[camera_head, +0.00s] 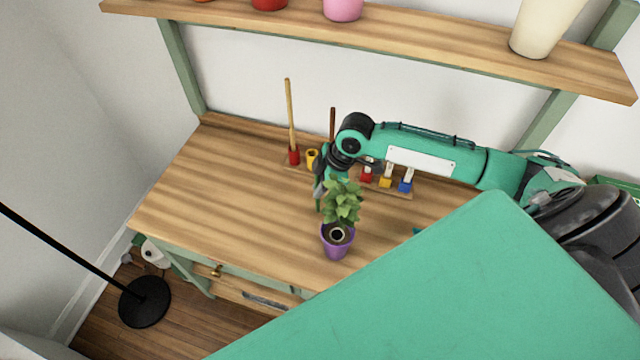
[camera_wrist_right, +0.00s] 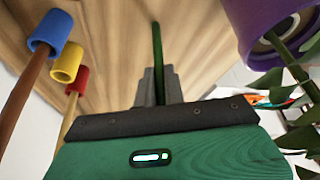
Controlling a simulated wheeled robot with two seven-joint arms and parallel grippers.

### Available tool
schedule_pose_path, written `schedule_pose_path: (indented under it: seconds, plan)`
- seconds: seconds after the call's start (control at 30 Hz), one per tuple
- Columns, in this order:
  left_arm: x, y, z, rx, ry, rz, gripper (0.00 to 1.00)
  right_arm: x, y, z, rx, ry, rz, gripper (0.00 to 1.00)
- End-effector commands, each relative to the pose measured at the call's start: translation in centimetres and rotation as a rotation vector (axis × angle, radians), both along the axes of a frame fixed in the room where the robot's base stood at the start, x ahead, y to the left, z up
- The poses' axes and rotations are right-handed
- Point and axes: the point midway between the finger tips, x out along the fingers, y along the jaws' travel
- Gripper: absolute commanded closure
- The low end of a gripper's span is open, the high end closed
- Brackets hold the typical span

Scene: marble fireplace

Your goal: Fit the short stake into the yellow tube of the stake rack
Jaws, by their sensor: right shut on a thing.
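My right gripper (camera_head: 319,186) is shut on a thin green stake, the short stake (camera_wrist_right: 157,50), which also shows as a green sliver in the head view (camera_head: 318,200). The stake rack stands at the back of the table. Its yellow tube (camera_head: 312,157) looks empty; it also shows in the wrist view (camera_wrist_right: 67,63). Beside it, the red tube (camera_head: 293,156) holds a tall tan stake (camera_head: 290,110). The blue tube (camera_wrist_right: 50,31) holds a brown stake (camera_wrist_right: 25,88); in the head view my wrist hides that tube. The held stake is apart from the yellow tube. My left gripper is out of view.
A purple pot (camera_head: 336,247) with a leafy plant stands in front of my right gripper. Right of my wrist are small red, yellow (camera_head: 386,182) and blue blocks. A shelf (camera_head: 400,40) with pots runs above. The wooden table's left (camera_head: 220,190) is clear.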

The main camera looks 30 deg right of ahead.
Motion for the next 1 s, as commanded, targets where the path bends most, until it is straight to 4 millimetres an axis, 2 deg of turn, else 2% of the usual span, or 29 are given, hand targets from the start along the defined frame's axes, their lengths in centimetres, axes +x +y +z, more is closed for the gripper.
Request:
schedule_pose_path:
  seconds: [0.27, 0.3, 0.4, 0.77, 0.87, 1.0]
  plan:
    - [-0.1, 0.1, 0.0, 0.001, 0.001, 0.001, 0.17, 0.0, 0.0, -0.2, 0.0, -0.001, 0.0, 1.0]
    - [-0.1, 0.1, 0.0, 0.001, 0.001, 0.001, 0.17, 0.0, 0.0, -0.2, 0.0, -0.002, 0.001, 0.87]
    - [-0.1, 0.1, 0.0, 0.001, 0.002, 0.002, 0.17, 0.0, 0.0, -0.2, 0.0, -0.002, 0.001, 0.68]
    - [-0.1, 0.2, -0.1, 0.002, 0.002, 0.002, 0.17, 0.0, 0.0, 0.2, 0.0, -0.002, 0.0, 0.67]
    - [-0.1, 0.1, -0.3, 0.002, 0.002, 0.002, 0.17, -0.1, -0.5, 1.2, -0.002, -0.003, 0.001, 0.67]
    - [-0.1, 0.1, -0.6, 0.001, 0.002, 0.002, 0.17, -0.6, -1.5, 3.9, -0.003, -0.005, 0.001, 0.67]
